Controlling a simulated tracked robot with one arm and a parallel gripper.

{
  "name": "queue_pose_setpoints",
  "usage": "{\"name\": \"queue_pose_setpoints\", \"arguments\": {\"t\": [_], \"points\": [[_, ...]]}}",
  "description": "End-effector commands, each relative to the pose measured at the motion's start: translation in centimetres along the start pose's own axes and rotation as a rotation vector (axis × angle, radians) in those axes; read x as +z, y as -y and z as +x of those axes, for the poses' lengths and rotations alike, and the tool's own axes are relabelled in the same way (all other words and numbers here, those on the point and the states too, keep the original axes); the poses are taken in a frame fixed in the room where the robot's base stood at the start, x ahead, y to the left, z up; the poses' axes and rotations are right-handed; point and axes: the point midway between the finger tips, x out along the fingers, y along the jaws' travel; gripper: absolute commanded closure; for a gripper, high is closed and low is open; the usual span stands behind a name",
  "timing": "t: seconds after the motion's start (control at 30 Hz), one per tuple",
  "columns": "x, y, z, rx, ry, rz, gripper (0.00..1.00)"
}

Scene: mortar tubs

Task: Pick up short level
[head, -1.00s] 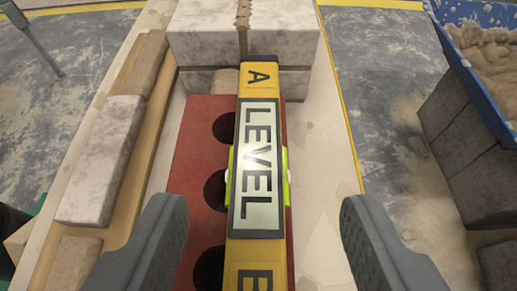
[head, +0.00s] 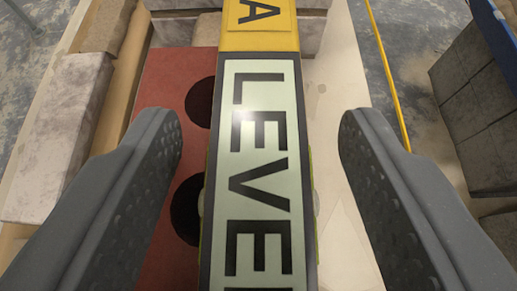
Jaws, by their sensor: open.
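The short level (head: 262,140) is a yellow bar with a pale green panel that reads "LEVEL" in dark letters. It runs up the middle of the head view, and its near end is cut off by the bottom edge. My gripper (head: 260,130) is open, with one dark, dimpled finger on each side of the level. Neither finger appears to touch it. The level's far end shows a letter "A" on yellow.
A red brick with round holes (head: 160,105) lies under and left of the level. Pale blocks (head: 180,28) stand behind it. Grey-white bricks (head: 60,135) line the left on a plank. Dark grey blocks (head: 480,110) and a blue tub edge (head: 497,40) are at the right. Pale board right of the level is clear.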

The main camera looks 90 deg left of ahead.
Motion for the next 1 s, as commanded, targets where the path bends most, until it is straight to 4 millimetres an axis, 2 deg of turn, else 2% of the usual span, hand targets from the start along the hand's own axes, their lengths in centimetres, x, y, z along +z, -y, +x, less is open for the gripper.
{"name": "queue_pose_setpoints", "arguments": {"t": [0.1, 0.27, 0.3, 0.67, 1.0], "points": [[0.0, 0.0, -0.1, 0.001, 0.000, 0.000, 0.52], [0.0, 0.0, -0.1, 0.001, 0.000, 0.001, 0.96], [0.0, 0.0, -0.1, 0.001, 0.000, 0.001, 1.00], [-0.2, 0.0, -0.3, 0.002, 0.000, 0.000, 1.00], [-2.8, 0.0, -1.7, 0.004, 0.000, -0.002, 1.00]]}}
